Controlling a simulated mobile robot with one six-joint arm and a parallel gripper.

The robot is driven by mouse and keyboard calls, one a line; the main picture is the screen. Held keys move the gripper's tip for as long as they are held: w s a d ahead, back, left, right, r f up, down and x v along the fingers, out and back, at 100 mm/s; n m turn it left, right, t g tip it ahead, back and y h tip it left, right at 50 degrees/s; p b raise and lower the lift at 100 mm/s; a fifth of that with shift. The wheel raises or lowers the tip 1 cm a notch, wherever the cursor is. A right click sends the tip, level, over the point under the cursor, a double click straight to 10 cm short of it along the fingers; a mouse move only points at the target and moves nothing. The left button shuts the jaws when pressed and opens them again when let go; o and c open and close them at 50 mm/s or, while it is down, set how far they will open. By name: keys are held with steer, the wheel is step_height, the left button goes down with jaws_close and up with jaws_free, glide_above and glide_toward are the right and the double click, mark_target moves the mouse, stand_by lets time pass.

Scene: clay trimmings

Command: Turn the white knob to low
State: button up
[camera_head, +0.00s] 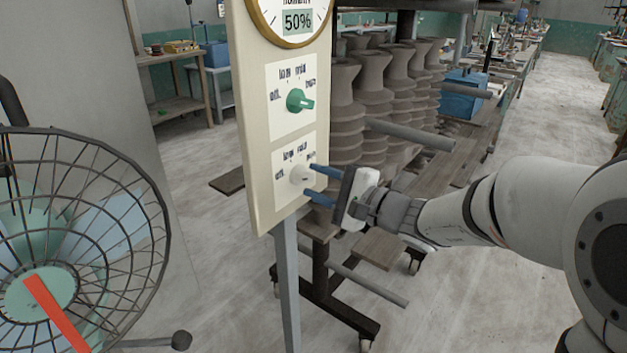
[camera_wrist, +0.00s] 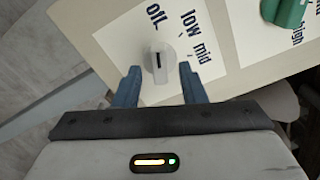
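The white knob (camera_head: 301,177) sits on the lower white label of an upright cream panel (camera_head: 252,120). In the wrist view the white knob (camera_wrist: 160,62) carries a short dark line that runs roughly toward the "off" word; the "low" and "mid" words lie to its right. My gripper (camera_head: 309,180) comes from the right, facing the panel. Its two blue fingers are open, one on each side of the knob, as the wrist view of the gripper (camera_wrist: 160,73) shows. Gaps show between fingers and knob; I see no contact.
A green knob (camera_head: 299,101) is above the white one, below a round gauge (camera_head: 297,20) reading 50%. A caged fan (camera_head: 60,250) stands at the left. A rack of stacked brown clay forms (camera_head: 372,85) is behind the panel. Open floor lies at the right.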

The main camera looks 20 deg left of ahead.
steer(key=shift+w+a, duration=0.2)
steer(key=shift+a, duration=0.35)
jaws_close()
